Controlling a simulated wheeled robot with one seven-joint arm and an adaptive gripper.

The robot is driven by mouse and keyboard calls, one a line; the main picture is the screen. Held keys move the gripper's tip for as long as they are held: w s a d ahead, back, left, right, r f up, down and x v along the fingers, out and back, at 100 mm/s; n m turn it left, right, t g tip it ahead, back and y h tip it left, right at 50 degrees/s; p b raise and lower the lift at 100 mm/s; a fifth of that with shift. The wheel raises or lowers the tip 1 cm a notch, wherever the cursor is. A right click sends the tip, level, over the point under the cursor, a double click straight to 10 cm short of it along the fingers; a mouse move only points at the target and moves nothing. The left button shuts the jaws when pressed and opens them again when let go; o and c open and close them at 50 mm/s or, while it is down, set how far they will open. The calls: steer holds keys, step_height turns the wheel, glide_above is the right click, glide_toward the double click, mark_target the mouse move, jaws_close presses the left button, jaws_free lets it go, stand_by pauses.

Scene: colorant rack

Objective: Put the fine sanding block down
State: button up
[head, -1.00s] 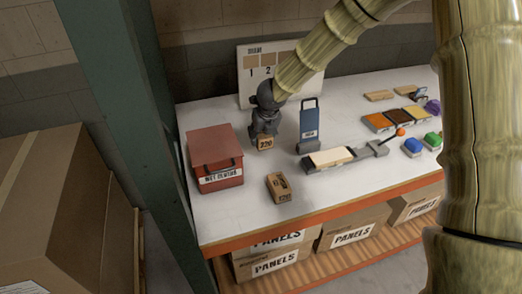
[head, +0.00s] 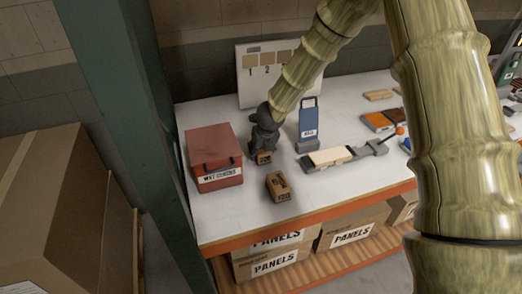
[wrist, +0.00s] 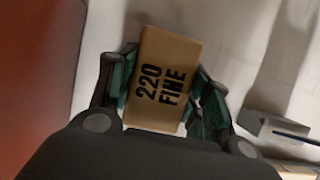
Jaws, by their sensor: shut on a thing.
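The fine sanding block (wrist: 163,75) is tan and marked "220 FINE" in the wrist view. My gripper (wrist: 160,95) is shut on it, with a green-lined finger along each side. In the head view my dark gripper (head: 262,143) points down over the white bench top (head: 225,215), and the block (head: 263,157) shows at its tips. The block is at or close above the surface; I cannot tell whether it touches. A second tan block (head: 278,187) lies on the bench nearer the front edge, its label too blurred to read.
A red lidded box (head: 214,157) stands close left of my gripper. A blue upright tool (head: 308,120) stands to the right, beside a clamp holding a pale board (head: 330,157). A numbered board (head: 265,75) stands behind.

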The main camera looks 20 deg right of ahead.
steer(key=shift+f, duration=0.2)
steer(key=o, duration=1)
steer(key=shift+o, duration=0.2)
steer(key=shift+r, duration=0.1)
steer(key=shift+r, duration=0.15)
steer(key=v, duration=1.2)
steer(key=shift+b, duration=0.35)
